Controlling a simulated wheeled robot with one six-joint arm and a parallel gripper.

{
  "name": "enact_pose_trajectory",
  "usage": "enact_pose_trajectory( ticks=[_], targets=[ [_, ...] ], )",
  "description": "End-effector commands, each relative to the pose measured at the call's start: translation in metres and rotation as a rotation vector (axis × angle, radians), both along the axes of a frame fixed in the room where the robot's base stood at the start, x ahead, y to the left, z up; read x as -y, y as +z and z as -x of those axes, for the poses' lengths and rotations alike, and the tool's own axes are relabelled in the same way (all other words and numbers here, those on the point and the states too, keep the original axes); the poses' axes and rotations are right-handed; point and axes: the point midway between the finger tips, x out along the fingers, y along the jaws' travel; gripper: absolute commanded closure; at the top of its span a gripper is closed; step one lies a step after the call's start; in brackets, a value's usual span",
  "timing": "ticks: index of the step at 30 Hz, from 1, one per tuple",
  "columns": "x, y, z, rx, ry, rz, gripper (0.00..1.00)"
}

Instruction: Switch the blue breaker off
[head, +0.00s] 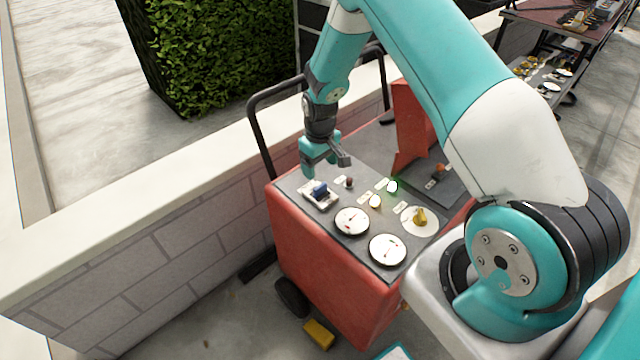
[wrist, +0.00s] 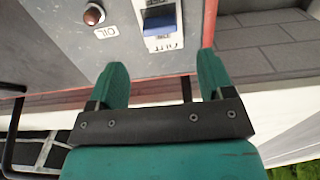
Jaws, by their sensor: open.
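The blue breaker (head: 319,190) is a blue rocker on a pale plate at the left end of the red cart's grey top panel. It also shows in the wrist view (wrist: 159,21), at the top, just beyond the fingertips. A label reading "OUT" is on the plate below it there. My gripper (head: 326,162) is above and close to the breaker, with its fingers apart. In the wrist view my gripper (wrist: 162,75) has two teal fingers spread wide with nothing between them. I cannot tell exactly how high the fingers are above the panel.
A dark red lamp (wrist: 95,16) labelled "OIL" is beside the breaker. A black rail (head: 262,130) and a low wall (head: 180,190) stand behind the cart.

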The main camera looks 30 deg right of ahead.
Motion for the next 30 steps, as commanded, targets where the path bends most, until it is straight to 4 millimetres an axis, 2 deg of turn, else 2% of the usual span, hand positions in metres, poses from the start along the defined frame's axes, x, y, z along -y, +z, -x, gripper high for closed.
enact_pose_trajectory(
  ticks=[6, 12, 18, 25, 30],
  targets=[
    [0.000, -0.048, 0.001, -0.004, 0.000, 0.000, 0.26],
    [0.000, -0.076, 0.000, -0.001, 0.000, -0.001, 0.26],
    [0.000, -0.086, 0.000, 0.001, 0.000, 0.000, 0.26],
    [0.000, -0.086, 0.000, 0.001, 0.000, 0.000, 0.26],
    [0.000, -0.086, 0.000, 0.001, 0.000, 0.000, 0.65]
  ],
)
